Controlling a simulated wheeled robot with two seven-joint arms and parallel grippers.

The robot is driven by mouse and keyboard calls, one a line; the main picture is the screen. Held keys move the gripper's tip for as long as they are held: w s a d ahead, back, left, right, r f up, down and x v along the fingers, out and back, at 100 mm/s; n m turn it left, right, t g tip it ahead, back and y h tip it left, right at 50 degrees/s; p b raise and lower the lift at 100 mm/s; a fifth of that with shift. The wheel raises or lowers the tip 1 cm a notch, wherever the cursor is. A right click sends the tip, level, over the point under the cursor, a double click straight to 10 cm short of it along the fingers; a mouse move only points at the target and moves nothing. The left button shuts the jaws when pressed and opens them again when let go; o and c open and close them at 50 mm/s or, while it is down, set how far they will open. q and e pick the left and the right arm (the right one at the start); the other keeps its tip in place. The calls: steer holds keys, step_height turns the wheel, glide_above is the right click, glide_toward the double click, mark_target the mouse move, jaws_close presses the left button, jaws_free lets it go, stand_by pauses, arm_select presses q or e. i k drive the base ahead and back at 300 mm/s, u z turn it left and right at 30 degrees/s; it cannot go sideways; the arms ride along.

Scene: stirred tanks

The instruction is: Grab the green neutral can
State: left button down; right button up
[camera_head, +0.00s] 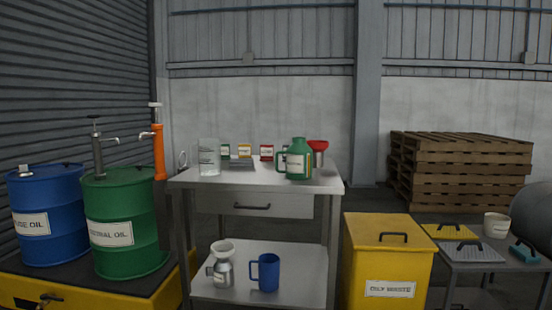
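A green can (298,160) with a handle on its left side and a pale label stands upright near the front right of the workbench top (215,180). The label's text is too small to read surely. A red funnel (318,146) on a grey vessel stands just behind and to the right of the can. Neither of my grippers shows in the head view, and nothing is touching the can.
A clear jug (209,157) and several small coloured label cards (245,151) are on the bench top. The lower shelf holds a blue jug (266,273) and a metal can with a funnel (222,265). Drums (122,225) stand left, a yellow bin (388,260) right.

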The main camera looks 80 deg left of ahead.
mark_target(299, 156)
steer(key=u, duration=2.2)
steer(key=i, duration=0.4)
steer(key=z, duration=0.1)
steer(key=k, duration=0.3)
steer(key=u, duration=1.35)
steer(key=i, duration=0.9)
steer(key=z, duration=0.55)
steer(key=i, duration=0.75)
steer(key=z, duration=0.55)
